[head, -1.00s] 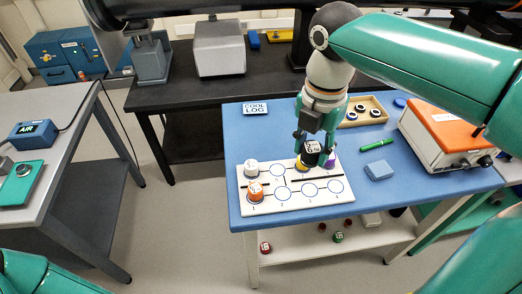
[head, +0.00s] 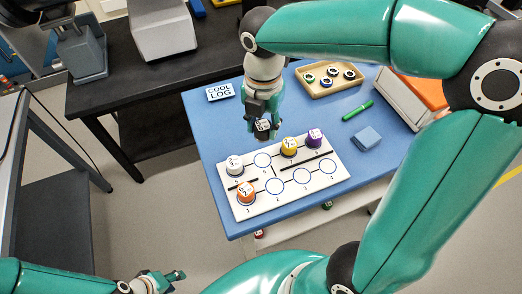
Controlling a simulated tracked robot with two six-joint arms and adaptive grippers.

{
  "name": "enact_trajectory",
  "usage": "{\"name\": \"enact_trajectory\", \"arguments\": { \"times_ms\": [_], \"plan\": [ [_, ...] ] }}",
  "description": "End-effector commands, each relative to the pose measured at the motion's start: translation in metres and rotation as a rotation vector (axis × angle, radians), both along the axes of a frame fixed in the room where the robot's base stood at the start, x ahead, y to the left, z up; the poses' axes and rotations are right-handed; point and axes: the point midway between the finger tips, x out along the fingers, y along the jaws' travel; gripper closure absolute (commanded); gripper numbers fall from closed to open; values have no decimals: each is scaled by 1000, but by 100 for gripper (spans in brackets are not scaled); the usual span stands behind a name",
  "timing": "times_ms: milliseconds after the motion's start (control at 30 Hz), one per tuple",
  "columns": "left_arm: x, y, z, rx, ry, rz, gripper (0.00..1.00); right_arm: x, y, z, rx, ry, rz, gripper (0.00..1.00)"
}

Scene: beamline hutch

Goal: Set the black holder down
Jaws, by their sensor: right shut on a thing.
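The black holder (head: 262,129) has a white marked top. My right gripper (head: 262,117) is shut on it and points down near the back edge of the white board (head: 247,203). The nearest circle (head: 262,160) in front of it is empty. I cannot tell how high the holder is above the surface. On the board stand a white holder (head: 234,165), an orange holder (head: 246,192), a yellow holder (head: 289,147) and a purple holder (head: 315,138). The front circles 2, 3 and 4 are bare. My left gripper (head: 172,281) is low at the left, away from the table; its opening is unclear.
On the blue table (head: 215,130) are a "COOL LOG" sign (head: 220,92), a wooden tray with several rings (head: 313,89), a green pen (head: 357,111), a blue block (head: 367,138) and an orange-topped instrument (head: 410,98). A dark bench (head: 115,97) stands behind. A shelf lies below the table.

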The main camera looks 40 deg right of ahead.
Motion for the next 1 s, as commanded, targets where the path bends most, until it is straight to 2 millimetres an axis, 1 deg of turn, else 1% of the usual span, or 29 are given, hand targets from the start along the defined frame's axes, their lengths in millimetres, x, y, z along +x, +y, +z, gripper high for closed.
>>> {"name": "enact_trajectory", "arguments": {
  "times_ms": [33, 100, 233, 467, 600, 700, 800, 1000],
  "plan": [
    [0, 0, -1, 0, 0, 0, 60, -1, 0, -15, -1, 8, 0, 97],
    [0, 0, -2, 0, 0, 0, 60, -1, 0, -31, -1, 7, 1, 97],
    [0, 0, -3, 0, 0, 0, 60, 0, 1, -53, 1, 3, 2, 97],
    [0, 0, -4, 0, -1, 0, 60, 1, 1, -69, -1, 1, 3, 97],
    [0, 0, -5, 0, -1, 0, 60, 0, 1, -90, 0, 4, 3, 97],
    [0, 0, -6, 0, -1, 0, 60, 0, 1, -102, -1, 3, 4, 97],
    [0, 0, -6, 0, -1, 0, 60, 1, 1, -106, 0, 0, 4, 97],
    [0, 0, -6, 0, -1, 0, 60, 1, 2, -105, 1, -1, 4, 97]
  ]
}}
